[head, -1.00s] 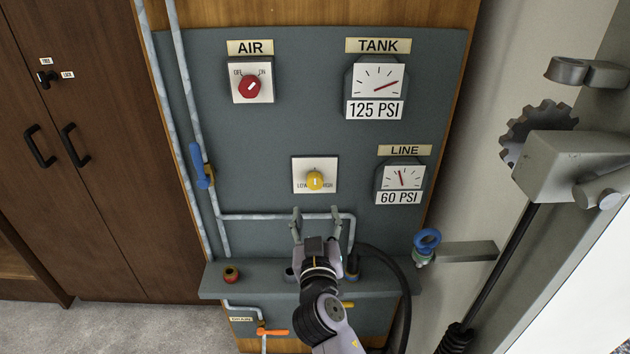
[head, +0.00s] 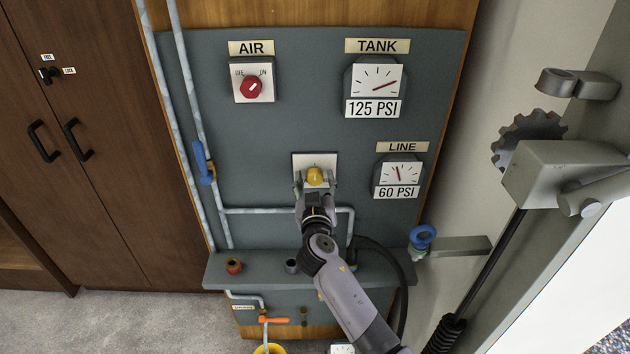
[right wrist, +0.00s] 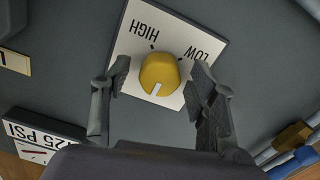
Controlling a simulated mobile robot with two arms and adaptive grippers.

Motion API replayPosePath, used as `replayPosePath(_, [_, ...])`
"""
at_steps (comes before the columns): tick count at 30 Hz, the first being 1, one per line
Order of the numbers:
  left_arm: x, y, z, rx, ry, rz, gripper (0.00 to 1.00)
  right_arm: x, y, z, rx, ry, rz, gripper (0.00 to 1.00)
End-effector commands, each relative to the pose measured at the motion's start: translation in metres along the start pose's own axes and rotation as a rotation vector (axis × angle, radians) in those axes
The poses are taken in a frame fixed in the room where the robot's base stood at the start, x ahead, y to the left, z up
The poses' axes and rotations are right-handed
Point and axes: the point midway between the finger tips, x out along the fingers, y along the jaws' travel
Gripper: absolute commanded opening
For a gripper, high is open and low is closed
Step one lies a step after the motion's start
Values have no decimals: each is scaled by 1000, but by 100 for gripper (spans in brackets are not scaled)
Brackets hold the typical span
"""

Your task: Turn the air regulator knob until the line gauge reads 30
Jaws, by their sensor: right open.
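The yellow regulator knob (head: 315,176) sits on a white LOW–HIGH plate (head: 302,163) in the middle of the grey panel. It also shows in the right wrist view (right wrist: 160,75), with a white pointer mark on its face. My right gripper (head: 315,183) is open, with one finger on each side of the knob. In the right wrist view the fingers (right wrist: 162,84) stand apart from the knob, with a gap on both sides. The line gauge (head: 399,174) reads 60 PSI. My left gripper does not show.
The red AIR knob (head: 251,87) points to ON. The tank gauge (head: 375,84) reads 125 PSI. A grey shelf (head: 262,268) with fittings juts out below. A blue-handled valve (head: 203,163) is on the pipe at left. A grey gear and bracket (head: 560,170) stand at right.

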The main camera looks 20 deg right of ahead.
Motion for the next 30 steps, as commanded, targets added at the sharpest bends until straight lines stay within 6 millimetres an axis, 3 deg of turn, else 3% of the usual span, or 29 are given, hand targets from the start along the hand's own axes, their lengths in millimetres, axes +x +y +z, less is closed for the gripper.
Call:
replayPosePath(22, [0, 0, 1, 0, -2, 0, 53, 0, 0, 0, 0, 0, 0, 5])
replayPosePath(30, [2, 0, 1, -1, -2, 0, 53, 0, 0, 0, -26, 0, 0, 5])
